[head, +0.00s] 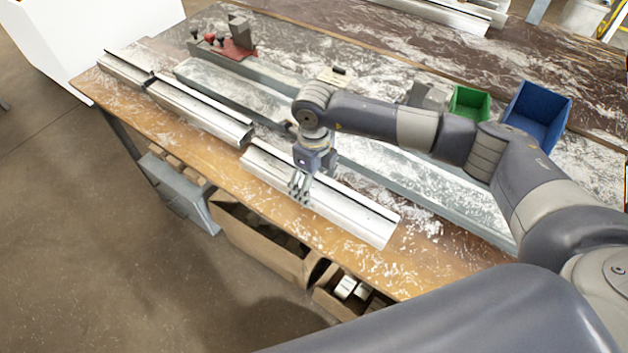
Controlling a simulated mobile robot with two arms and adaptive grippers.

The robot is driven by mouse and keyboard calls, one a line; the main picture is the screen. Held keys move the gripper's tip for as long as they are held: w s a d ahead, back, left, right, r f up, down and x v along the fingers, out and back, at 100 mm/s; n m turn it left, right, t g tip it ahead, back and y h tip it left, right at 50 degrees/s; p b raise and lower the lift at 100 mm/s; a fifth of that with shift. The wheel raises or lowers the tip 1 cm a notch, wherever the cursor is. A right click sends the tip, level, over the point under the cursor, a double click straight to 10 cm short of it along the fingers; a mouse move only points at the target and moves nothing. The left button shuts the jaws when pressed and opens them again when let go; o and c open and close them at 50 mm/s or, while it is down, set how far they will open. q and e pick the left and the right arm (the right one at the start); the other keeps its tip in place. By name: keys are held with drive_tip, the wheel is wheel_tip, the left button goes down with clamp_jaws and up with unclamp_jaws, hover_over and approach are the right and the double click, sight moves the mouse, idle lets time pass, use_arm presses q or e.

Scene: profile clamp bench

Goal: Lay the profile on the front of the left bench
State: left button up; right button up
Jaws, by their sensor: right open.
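A long silver aluminium profile (350,216) lies along the front edge of the wooden bench (262,208). My right gripper (299,198) is open and points down at the middle of this profile, with its fingers over or around it. I cannot tell whether they touch it. Farther left along the same front edge lie more silver profile lengths (200,108), end to end. My left gripper is not in view.
A red clamp (236,50) stands at the back left. A green bin (469,104) and a blue bin (538,113) stand at the back right. A long grey rail runs behind the profiles. Cardboard boxes (262,245) sit below the bench's front edge. Shavings cover the top.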

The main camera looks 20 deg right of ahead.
sight(314, 188)
drive_tip(key=shift+w+r, duration=0.1)
drive_tip(key=shift+r, duration=0.25)
wheel_tip(314, 188, up, 12)
drive_tip(key=b, duration=0.3)
drive_tip(key=shift+f+b, duration=0.25)
drive_tip(key=shift+b, duration=0.1)
